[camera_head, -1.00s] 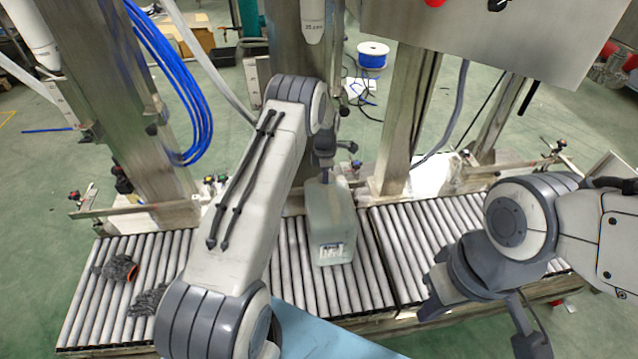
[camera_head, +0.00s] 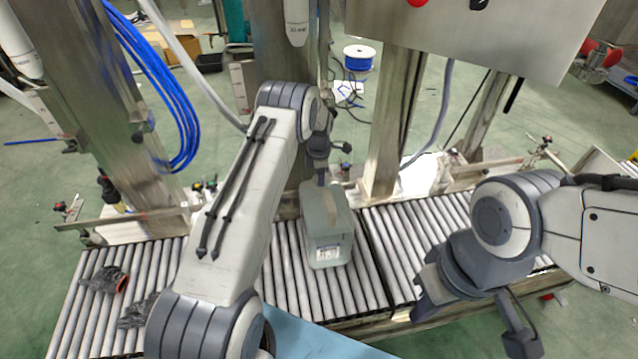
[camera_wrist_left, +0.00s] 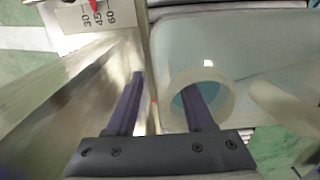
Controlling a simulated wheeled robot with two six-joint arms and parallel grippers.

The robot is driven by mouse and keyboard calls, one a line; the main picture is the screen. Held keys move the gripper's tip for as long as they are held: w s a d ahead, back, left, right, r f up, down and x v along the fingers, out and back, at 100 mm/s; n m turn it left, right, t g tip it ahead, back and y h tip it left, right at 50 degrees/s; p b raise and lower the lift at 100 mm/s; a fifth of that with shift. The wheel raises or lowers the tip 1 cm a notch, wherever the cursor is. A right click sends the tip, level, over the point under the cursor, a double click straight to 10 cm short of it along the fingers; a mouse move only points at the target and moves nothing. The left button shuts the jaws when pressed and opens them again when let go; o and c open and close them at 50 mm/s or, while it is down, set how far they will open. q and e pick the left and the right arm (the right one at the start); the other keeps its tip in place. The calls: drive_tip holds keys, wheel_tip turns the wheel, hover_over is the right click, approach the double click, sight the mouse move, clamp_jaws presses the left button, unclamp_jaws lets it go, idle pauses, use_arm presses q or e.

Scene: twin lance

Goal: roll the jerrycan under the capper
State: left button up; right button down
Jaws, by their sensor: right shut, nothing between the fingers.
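The grey-green jerrycan (camera_head: 328,225) stands upright on the roller conveyor (camera_head: 290,275), label facing me. My left gripper (camera_head: 320,172) is at its far top end, partly hidden by my forearm. In the left wrist view the fingers (camera_wrist_left: 162,100) are apart: one overlaps the round mouth of the jerrycan (camera_wrist_left: 235,95), the other is beyond its edge near a steel surface. I cannot tell whether they touch it. My right gripper (camera_head: 427,308) is shut and empty over the right conveyor section. White cylindrical heads (camera_head: 297,22) hang from the posts; I cannot tell which is the capper.
Dark gloves (camera_head: 108,281) lie on the left rollers. Steel posts (camera_head: 392,130) and a guide rail (camera_head: 135,215) stand behind the conveyor. A steel control box (camera_head: 480,30) overhangs at upper right. Blue hoses (camera_head: 165,90) hang at left. Rollers right of the jerrycan are clear.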

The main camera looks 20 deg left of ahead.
use_arm(q)
wheel_tip(320, 180, up, 10)
drive_tip(key=shift+r+p, duration=0.2)
drive_tip(key=shift+p, duration=0.35)
